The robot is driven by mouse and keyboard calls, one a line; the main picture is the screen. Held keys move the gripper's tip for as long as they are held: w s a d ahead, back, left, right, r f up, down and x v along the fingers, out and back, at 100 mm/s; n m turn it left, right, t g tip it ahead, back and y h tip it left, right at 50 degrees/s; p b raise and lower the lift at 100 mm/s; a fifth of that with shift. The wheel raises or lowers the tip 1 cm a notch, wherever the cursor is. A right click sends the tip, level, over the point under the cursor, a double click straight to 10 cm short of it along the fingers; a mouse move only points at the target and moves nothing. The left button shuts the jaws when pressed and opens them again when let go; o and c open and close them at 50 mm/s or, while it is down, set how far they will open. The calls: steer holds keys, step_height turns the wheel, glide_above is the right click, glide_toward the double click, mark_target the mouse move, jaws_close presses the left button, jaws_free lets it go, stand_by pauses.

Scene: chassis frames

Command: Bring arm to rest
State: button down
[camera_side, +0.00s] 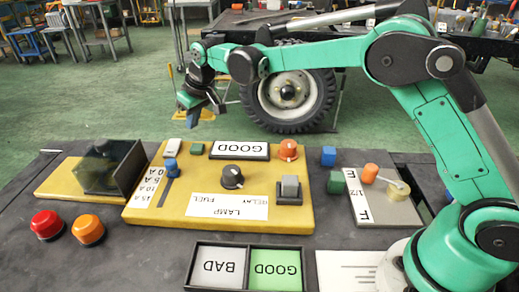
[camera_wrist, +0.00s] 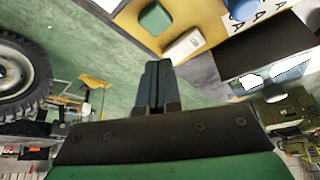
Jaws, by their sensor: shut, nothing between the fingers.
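My green arm reaches from the right across the back of the bench in the side view. My gripper (camera_side: 215,103) hangs in the air above the far edge of the yellow panel (camera_side: 240,208), apart from everything on it. In the wrist view the two dark fingers of my gripper (camera_wrist: 154,75) lie together, shut and empty. Beyond their tips the wrist view shows a white block (camera_wrist: 184,46) and a green block (camera_wrist: 155,18) near the edge of the yellow panel.
The panel carries a black knob (camera_side: 231,177), an orange knob (camera_side: 289,149) and a blue slider (camera_side: 171,170). Red (camera_side: 46,224) and orange (camera_side: 88,230) buttons stand at left, near a dark clear cover (camera_side: 112,167). A BAD/GOOD tray (camera_side: 246,245) lies in front. A wheel (camera_side: 288,90) stands behind.

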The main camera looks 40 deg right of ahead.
steer(key=shift+r, duration=0.9)
steer(key=shift+s+d+r, duration=0.1)
steer(key=shift+s+r, duration=0.05)
steer(key=s+d+r+m+t, duration=0.1)
steer(key=s+d+r, duration=0.2)
steer(key=s, duration=0.3)
steer(key=s+d+r+m, duration=0.1)
steer(key=s+d+r, duration=0.15)
steer(key=s, duration=0.35)
steer(key=s+d+f+m+t+h, duration=0.1)
steer(key=s+d+f, duration=0.1)
steer(key=s, duration=1)
steer(key=shift+d+f+t, duration=0.4)
steer(key=shift+f, duration=0.4)
